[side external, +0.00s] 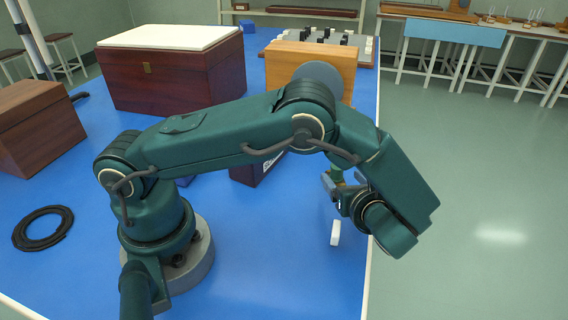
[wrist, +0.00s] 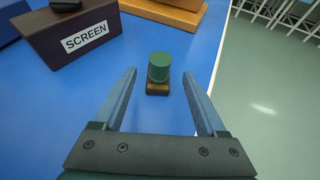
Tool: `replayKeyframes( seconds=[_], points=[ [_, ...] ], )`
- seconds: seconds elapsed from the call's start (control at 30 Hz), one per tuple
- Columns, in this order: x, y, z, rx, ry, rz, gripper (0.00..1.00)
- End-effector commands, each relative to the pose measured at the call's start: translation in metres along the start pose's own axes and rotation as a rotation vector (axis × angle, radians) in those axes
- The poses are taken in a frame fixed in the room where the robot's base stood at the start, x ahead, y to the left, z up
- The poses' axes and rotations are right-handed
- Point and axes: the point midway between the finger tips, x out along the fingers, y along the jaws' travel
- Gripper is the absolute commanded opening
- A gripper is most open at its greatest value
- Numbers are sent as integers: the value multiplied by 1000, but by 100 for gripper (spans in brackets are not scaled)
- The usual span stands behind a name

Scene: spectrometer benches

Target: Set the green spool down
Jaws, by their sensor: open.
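The green spool (wrist: 159,66) shows in the wrist view as a short green cylinder. It appears upright on a small dark wooden block (wrist: 157,89) on the blue table, near the table's right edge. My gripper (wrist: 164,72) is open, its two fingers apart on either side of the line to the spool. The spool lies at or just beyond the fingertips, and neither finger visibly touches it. In the side view my gripper (side external: 333,183) is low over the table's right side, and a bit of green beside it is mostly hidden by my arm.
A dark box labelled SCREEN (wrist: 80,38) stands left of the spool. A wooden block (side external: 322,58) stands behind, and a small white block (side external: 335,233) lies nearer. A large dark chest (side external: 170,82) is at the back left. The table drops off to floor at right.

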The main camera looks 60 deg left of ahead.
Motion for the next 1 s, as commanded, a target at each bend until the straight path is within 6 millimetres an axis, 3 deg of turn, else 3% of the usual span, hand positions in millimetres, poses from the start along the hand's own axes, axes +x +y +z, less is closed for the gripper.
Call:
replayKeyframes(
  seconds=[0.1, 0.3, 0.57, 0.77, 1.0],
  points=[
    [-28, -1, 0, -1, 1, -6, 74],
    [-59, -1, 0, -1, 1, -3, 74],
    [-71, 4, 9, -50, 45, 24, 74],
    [-67, 29, 43, -291, 239, 134, 74],
    [-74, 74, 76, -692, 496, 300, 74]
  ],
)
